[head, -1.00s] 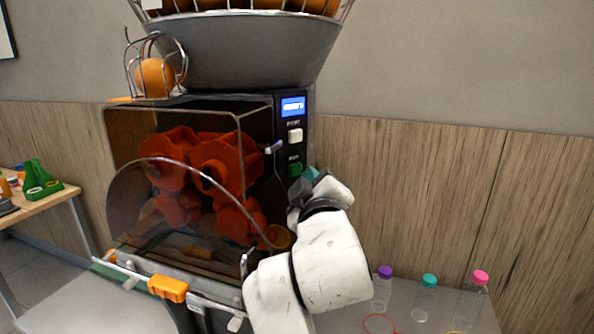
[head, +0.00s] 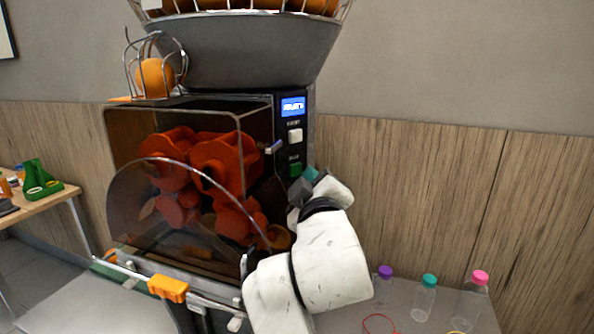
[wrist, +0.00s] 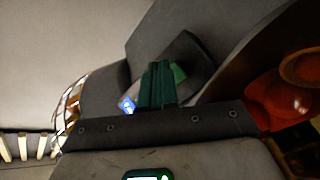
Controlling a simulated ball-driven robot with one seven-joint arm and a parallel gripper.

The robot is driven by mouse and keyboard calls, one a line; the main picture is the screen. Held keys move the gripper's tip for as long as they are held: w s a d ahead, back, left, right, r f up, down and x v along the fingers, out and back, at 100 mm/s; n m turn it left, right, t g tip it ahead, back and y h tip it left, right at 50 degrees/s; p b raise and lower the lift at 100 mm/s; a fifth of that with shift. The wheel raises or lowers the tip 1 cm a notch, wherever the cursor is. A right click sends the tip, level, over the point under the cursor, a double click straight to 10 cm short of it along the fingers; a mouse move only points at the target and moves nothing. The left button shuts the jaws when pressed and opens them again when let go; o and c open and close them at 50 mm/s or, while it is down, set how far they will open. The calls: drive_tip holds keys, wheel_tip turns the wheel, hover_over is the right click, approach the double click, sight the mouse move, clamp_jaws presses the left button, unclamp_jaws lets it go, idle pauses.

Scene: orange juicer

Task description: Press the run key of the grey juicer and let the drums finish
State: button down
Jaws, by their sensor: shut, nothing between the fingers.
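The grey juicer (head: 245,48) stands in the head view, with red-orange drums (head: 215,160) behind a clear cover. Its dark side panel has a lit blue display (head: 293,106), a white key (head: 295,135) and a green key (head: 295,169) below it. My gripper (head: 307,183) is just below and right of the green key. In the wrist view, my gripper's green fingers (wrist: 157,84) are shut and empty, beside the green key (wrist: 179,73); the display (wrist: 127,104) shows to their left. I cannot tell whether the fingertips touch the key.
An orange (head: 155,76) sits in the wire feeder at upper left. An orange latch (head: 168,288) is on the front bar. Several capped bottles (head: 424,297) stand on the counter at lower right. A side table (head: 45,203) with a green holder (head: 38,179) is at far left.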

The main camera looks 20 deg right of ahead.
drive_tip(key=shift+w, duration=0.1)
drive_tip(key=shift+w+a, duration=0.15)
drive_tip(key=shift+w, duration=0.1)
drive_tip(key=shift+w+a, duration=0.2)
drive_tip(key=shift+w, duration=0.2)
idle(1.0)
drive_tip(key=shift+s+d+p, duration=0.3)
drive_tip(key=shift+s+p, duration=0.1)
drive_tip(key=shift+s, duration=0.35)
drive_tip(key=s, duration=0.1)
drive_tip(key=s+d+p, duration=0.1)
drive_tip(key=s, duration=0.1)
drive_tip(key=s+d+p, duration=0.1)
drive_tip(key=shift+s, duration=0.3)
idle(0.6)
